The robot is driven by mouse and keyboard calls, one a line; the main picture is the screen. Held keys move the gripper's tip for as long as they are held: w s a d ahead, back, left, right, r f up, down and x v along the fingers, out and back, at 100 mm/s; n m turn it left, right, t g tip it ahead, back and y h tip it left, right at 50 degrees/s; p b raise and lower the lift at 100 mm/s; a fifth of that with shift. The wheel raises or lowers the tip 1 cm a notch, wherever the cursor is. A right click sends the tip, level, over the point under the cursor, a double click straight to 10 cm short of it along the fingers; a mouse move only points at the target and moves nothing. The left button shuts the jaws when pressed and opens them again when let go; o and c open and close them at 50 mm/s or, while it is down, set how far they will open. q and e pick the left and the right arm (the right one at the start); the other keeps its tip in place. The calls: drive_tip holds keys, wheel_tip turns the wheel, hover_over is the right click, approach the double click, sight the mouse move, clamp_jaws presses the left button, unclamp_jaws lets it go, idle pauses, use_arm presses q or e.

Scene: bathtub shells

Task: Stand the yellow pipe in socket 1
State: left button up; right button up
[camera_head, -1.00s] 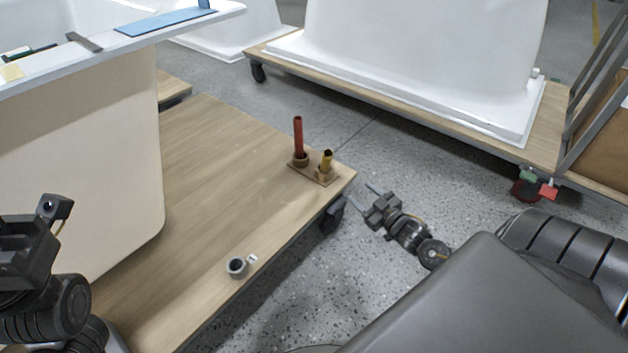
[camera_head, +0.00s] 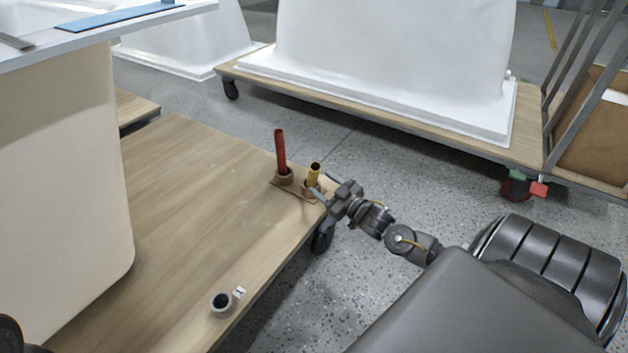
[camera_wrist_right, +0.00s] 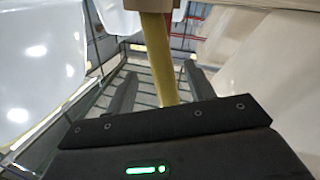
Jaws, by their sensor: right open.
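The yellow pipe (camera_head: 314,174) stands in a brown holder on a small wooden plate (camera_head: 292,190) at the cart's far right corner. My right gripper (camera_head: 318,191) is open beside the pipe in the head view. In the right wrist view, the yellow pipe (camera_wrist_right: 158,58) runs between the two open fingers (camera_wrist_right: 160,90); contact cannot be told. A grey ring-shaped socket (camera_head: 222,303) stands empty near the cart's front edge, with a small white tag (camera_head: 239,292) beside it that seems to read 1. My left gripper is out of view.
A red pipe (camera_head: 281,151) stands in another holder on the same plate, close to the yellow one. The wooden cart top (camera_head: 185,215) is clear between plate and socket. A cream tub shell (camera_head: 70,190) stands at the left. A white tub (camera_head: 390,60) on another cart is behind.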

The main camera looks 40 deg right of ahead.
sight(314, 184)
drive_tip(key=w+b, duration=0.2)
drive_tip(key=w, duration=0.1)
drive_tip(key=w+b, duration=0.1)
drive_tip(key=b, duration=0.1)
drive_tip(key=shift+w+a+f, duration=0.15)
drive_tip(key=shift+w+f, duration=0.1)
drive_tip(key=shift+f, duration=0.05)
drive_tip(key=shift+w+r, duration=0.15)
drive_tip(key=shift+w, duration=0.15)
drive_tip(key=shift+c, duration=0.3)
drive_tip(key=c, duration=1)
drive_tip(key=shift+r, duration=0.1)
drive_tip(key=shift+c, duration=0.2)
